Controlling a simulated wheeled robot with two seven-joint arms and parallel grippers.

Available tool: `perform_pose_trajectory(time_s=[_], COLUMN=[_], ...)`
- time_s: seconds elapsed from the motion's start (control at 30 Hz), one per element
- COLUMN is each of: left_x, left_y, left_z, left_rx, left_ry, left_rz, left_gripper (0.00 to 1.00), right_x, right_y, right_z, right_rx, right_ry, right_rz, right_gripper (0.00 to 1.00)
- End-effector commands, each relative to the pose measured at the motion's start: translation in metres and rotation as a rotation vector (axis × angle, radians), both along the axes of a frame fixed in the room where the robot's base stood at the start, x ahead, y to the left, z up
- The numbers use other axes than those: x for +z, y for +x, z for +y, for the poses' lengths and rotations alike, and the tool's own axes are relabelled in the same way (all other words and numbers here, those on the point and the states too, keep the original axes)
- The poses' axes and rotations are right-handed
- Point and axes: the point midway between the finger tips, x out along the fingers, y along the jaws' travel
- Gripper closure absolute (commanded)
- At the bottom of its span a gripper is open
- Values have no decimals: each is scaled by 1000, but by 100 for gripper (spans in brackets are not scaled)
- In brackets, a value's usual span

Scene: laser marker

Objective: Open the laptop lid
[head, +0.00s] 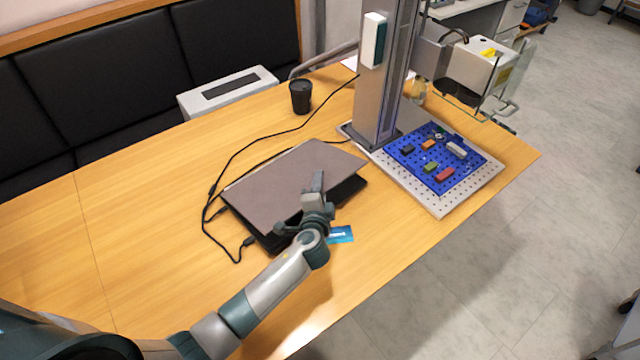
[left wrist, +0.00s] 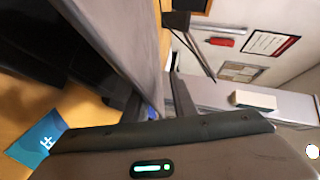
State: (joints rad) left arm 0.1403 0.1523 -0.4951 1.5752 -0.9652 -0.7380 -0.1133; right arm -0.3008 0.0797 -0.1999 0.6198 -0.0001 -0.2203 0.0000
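The laptop lies on the wooden table with its grey-brown lid (head: 285,180) tilted a little up from the black base (head: 349,190), which shows along the front edge. In the left wrist view the lid (left wrist: 125,45) runs as a slanting grey sheet, with the dark base (left wrist: 45,45) to its left. My left gripper (head: 317,184) is at the laptop's front edge, overlapping the lid in the head view. Whether it touches the lid, and how far its fingers are apart, I cannot tell. My right gripper is not in view.
A blue card (head: 341,234) lies by the laptop's front. A black cable (head: 213,190) runs along its left. A black cup (head: 300,97) stands behind. The laser marker's column (head: 378,95) and blue pegboard (head: 420,165) are at right. The table's left is clear.

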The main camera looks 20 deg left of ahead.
Motion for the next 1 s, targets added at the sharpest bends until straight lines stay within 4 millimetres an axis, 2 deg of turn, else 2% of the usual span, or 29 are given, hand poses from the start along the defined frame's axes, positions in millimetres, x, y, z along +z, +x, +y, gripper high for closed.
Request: perform_pose_trajectory(time_s=[0.03,0.1,1.0], left_x=[0,0,0], left_y=[0,0,0], left_z=[0,0,0], left_rx=[0,0,0], left_ry=[0,0,0], left_rz=[0,0,0], left_gripper=[85,100,100], right_x=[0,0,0], right_y=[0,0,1], right_z=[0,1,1], right_rx=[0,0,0], right_ry=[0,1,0], right_rz=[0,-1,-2], right_gripper=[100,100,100])
